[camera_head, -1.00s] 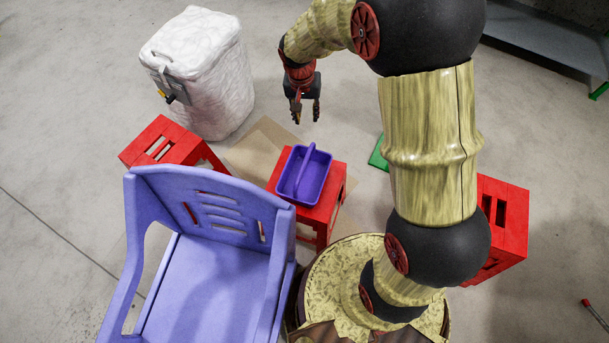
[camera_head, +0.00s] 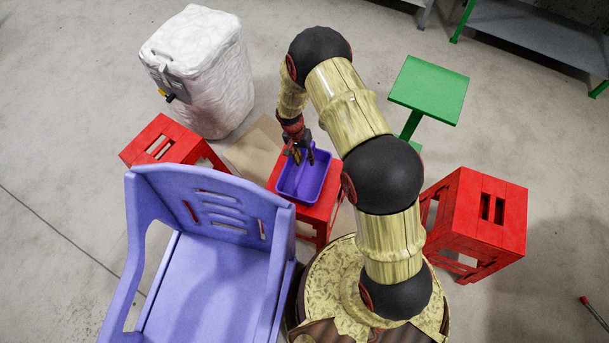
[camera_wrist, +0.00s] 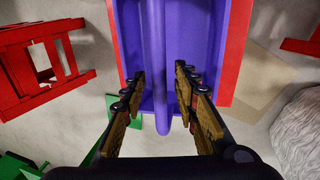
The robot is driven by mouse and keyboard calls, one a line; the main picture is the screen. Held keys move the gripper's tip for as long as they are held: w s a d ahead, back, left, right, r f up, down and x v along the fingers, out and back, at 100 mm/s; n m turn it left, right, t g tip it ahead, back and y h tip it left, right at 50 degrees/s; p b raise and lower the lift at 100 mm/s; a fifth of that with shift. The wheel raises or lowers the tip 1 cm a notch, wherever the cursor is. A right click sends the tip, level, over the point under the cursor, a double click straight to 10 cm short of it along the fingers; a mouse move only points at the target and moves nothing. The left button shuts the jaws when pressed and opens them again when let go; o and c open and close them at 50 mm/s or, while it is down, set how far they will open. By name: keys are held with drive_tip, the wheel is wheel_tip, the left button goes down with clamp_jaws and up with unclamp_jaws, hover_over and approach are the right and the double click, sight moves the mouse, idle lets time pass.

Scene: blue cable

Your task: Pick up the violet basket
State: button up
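The violet basket (camera_head: 304,181) sits on a red stool (camera_head: 318,213) in the head view. Its handle (camera_wrist: 158,60) runs lengthwise across the basket (camera_wrist: 205,40) in the wrist view. My gripper (camera_head: 299,156) is over the basket's far part, pointing down. In the wrist view my gripper (camera_wrist: 160,80) is open, with one finger on each side of the handle and visible gaps between. Whether the fingertips reach below the handle's top is hard to tell. In the head view my gripper covers part of the handle.
A lilac chair (camera_head: 215,225) stands close at the left of the stool. Other red stools (camera_head: 170,143) (camera_head: 485,215) stand at left and right. A green stool (camera_head: 430,90) is at the back right, and a white bin (camera_head: 205,80) at the back left.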

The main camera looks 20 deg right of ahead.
drive_tip(key=f, duration=0.1)
drive_tip(key=f+b, duration=0.1)
drive_tip(key=f, duration=0.1)
drive_tip(key=d+f, duration=0.1)
drive_tip(key=f, duration=0.1)
drive_tip(key=shift+s+f+b, duration=0.1)
drive_tip(key=shift+s+b, duration=0.15)
drive_tip(key=shift+b, duration=0.15)
drive_tip(key=c, duration=0.4)
drive_tip(key=c, duration=0.3)
clamp_jaws()
